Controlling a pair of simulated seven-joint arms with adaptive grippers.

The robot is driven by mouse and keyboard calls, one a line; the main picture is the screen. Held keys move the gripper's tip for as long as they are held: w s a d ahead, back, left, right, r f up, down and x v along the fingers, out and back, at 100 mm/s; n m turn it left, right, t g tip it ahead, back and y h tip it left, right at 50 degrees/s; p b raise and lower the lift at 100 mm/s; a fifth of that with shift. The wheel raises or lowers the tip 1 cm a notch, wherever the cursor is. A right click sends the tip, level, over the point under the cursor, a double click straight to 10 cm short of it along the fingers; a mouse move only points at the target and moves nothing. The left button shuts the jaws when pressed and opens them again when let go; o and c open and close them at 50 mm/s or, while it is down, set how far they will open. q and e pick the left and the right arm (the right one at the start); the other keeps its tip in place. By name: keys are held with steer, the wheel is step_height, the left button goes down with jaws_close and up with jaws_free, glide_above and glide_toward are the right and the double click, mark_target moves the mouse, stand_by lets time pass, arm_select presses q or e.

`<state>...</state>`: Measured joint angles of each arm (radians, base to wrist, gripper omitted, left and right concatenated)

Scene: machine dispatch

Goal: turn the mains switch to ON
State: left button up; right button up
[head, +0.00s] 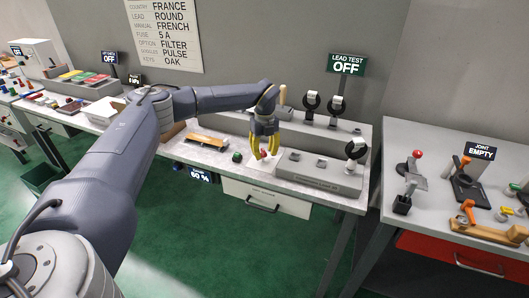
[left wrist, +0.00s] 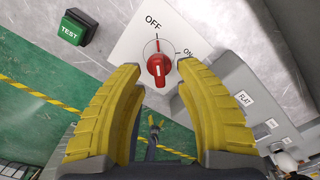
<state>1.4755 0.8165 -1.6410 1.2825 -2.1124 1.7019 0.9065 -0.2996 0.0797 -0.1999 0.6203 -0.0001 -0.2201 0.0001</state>
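The mains switch is a red round knob (left wrist: 159,67) on a white plate (left wrist: 128,48) marked OFF and ON. In the head view the red knob (head: 262,154) shows on the bench, just below my left gripper (head: 264,147). My left gripper also shows in the left wrist view (left wrist: 158,84), with its yellow fingers spread and the knob between and just beyond the tips. I cannot tell whether either finger touches it.
A green TEST button (left wrist: 72,30) sits left of the switch plate; a grey fixture block (head: 318,170) stands to its right. A LEAD TEST sign (head: 346,64) reads OFF. A wooden-based block (head: 207,142) lies left on the bench. A separate grey table (head: 440,218) stands right.

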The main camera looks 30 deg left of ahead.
arm_select(q)
jaws_close()
steer(key=shift+m, duration=0.4)
steer(key=m, duration=0.4)
steer(key=shift+s+a, duration=0.15)
steer(key=m, duration=0.4)
steer(key=shift+a+m, duration=0.2)
steer(key=shift+m, duration=0.1)
steer(key=m, duration=0.4)
steer(key=shift+a, duration=0.15)
steer(key=shift+a+m, duration=0.15)
steer(key=shift+m, duration=2.05)
